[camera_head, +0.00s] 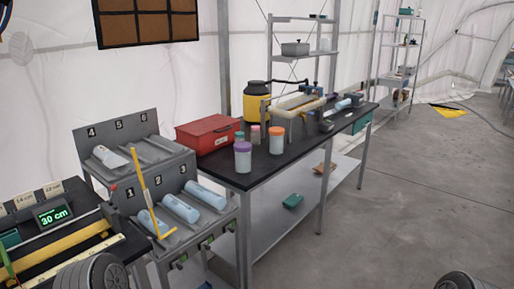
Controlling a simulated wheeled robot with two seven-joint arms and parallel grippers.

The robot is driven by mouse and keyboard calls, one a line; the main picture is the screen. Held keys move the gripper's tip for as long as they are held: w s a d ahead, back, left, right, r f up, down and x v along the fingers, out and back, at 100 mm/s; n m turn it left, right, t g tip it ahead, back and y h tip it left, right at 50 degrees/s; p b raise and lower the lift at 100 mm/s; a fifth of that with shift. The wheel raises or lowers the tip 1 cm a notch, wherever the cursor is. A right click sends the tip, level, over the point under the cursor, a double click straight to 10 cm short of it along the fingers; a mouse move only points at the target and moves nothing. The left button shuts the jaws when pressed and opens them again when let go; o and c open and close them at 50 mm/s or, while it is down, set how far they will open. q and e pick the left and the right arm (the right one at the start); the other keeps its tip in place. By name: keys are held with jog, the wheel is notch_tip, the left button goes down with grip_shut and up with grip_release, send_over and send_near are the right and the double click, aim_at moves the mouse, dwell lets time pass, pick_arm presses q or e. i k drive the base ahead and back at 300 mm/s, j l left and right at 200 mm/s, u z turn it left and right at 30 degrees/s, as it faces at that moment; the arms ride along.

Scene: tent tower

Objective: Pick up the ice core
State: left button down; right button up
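Several pale blue ice cores lie in a grey numbered rack (140,138). One ice core (108,157) lies alone on the upper tier, near label 4. On the lower tier, an ice core (153,223) lies at the left, another ice core (180,208) beside it, and another ice core (205,195) at the right. A similar pale blue cylinder (344,104) is on the black table. Only dark ribbed rounded parts, likely of my arms, show at the bottom edge. The fingers of neither gripper are visible.
A bench with a "30 cm" display (53,215) is at left. The black table (285,170) holds a red toolbox (208,134) and capped jars (243,156). The floor (420,200) at right is clear.

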aim_at(214, 200)
jog(key=u, duration=1.6)
jog(key=i+l+u, duration=0.2)
jog(key=l, duration=0.4)
jog(key=i+l+u, duration=0.25)
jog(key=l, duration=0.4)
jog(key=l+u, duration=0.2)
jog(key=l, duration=0.45)
jog(key=i+l+u, duration=0.2)
jog(key=l, duration=0.55)
jog(key=k+j, duration=0.05)
jog(key=k, duration=0.05)
